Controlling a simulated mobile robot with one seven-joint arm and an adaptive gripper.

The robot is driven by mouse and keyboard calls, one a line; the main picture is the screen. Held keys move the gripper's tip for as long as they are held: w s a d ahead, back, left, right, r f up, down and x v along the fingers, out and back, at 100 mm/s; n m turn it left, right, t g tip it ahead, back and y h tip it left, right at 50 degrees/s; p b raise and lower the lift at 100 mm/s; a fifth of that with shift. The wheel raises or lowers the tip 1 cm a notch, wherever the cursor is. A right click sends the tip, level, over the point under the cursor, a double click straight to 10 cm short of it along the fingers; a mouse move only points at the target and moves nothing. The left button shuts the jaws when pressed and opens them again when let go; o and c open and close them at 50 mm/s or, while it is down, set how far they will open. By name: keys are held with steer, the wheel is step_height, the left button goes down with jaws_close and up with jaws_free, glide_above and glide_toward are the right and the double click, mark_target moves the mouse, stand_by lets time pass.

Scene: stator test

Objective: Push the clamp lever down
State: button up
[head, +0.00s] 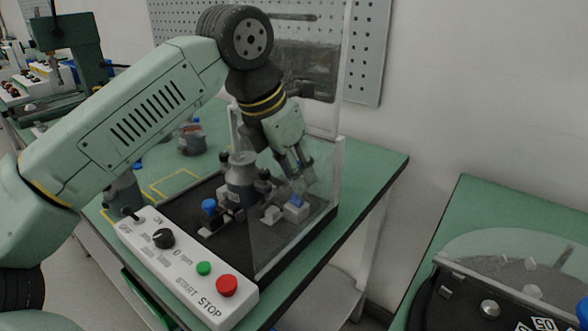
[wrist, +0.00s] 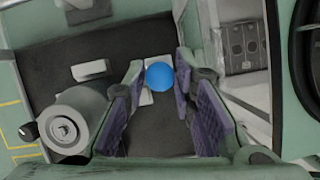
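The clamp lever shows as a blue ball knob (head: 295,201) by a pale block at the right of the black fixture plate (head: 262,252). In the wrist view the blue knob (wrist: 159,76) appears in the gap between my fingers, with space on both sides. My gripper (head: 301,168) points down just above this knob; its fingers (wrist: 160,72) are partly open and hold nothing. I cannot tell the exact height gap. A second blue knob (head: 208,206) stands left of the grey stator (head: 241,178). The stator (wrist: 78,118) is left of my fingers in the wrist view.
A clear guard panel (head: 297,232) stands at the fixture's right side, close to my gripper. A white control box (head: 188,268) with a red stop button (head: 227,286) lies in front. Another grey part (head: 193,139) stands behind on the green table (head: 378,172).

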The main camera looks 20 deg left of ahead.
jaws_close()
stand_by(0.6)
